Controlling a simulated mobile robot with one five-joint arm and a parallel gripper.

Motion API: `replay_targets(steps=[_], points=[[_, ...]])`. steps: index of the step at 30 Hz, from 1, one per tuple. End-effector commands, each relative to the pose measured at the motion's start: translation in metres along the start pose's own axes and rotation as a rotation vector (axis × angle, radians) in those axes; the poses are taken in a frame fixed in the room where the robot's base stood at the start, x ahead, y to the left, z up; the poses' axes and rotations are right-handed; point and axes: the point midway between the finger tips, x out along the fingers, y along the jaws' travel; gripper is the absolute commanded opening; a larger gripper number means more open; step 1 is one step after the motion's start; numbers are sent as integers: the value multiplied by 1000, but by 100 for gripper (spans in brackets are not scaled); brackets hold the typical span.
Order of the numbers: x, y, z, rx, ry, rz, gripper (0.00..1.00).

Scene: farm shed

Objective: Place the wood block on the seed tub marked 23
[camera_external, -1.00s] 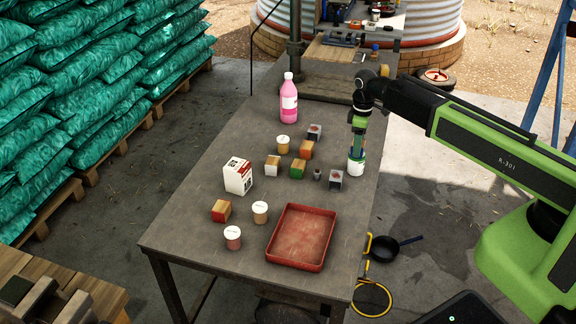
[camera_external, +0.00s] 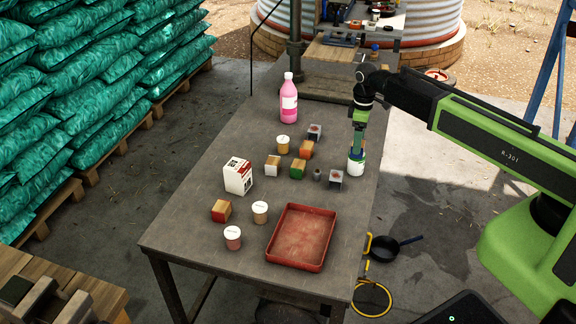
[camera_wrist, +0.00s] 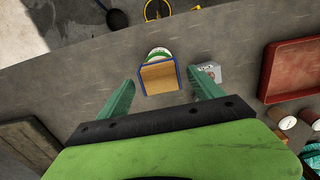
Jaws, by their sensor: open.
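A wood block with blue edges (camera_wrist: 160,79) shows in the wrist view, beyond and between my two fingertips. My gripper (camera_wrist: 159,92) is open, with a gap on each side of the block. In the external view my gripper (camera_external: 357,150) points down over this tub (camera_external: 356,168) near the table's right edge. The block is mostly hidden there, with a little blue showing. The tub's number cannot be read.
Several coloured wood blocks (camera_external: 298,169) and white-lidded tubs (camera_external: 260,211) stand on the table. A carton (camera_external: 238,176), a pink bottle (camera_external: 288,100) and a red tray (camera_external: 301,238) are also there. A small box (camera_external: 336,180) stands close to the tub.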

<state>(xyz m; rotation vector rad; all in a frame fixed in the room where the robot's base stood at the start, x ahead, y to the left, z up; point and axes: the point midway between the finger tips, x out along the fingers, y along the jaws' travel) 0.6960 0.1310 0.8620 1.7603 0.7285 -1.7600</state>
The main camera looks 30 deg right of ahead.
Motion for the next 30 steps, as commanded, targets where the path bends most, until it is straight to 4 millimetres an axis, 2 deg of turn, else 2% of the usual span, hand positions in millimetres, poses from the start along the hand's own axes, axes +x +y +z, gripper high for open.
replay_targets(steps=[1, 10, 15, 20, 23, 24, 27, 30], points=[[-20, 0, 0, 0, 0, 0, 76], [-86, 0, 0, 0, 0, 0, 76], [-102, 0, 0, 0, 0, 0, 76], [-101, 0, 5, 16, 0, 0, 76], [-100, 3, 48, 166, -1, 0, 76], [-100, 4, 73, 265, -1, 0, 76], [-100, 4, 131, 515, 0, 0, 76], [-100, 3, 167, 698, 0, 0, 76]])
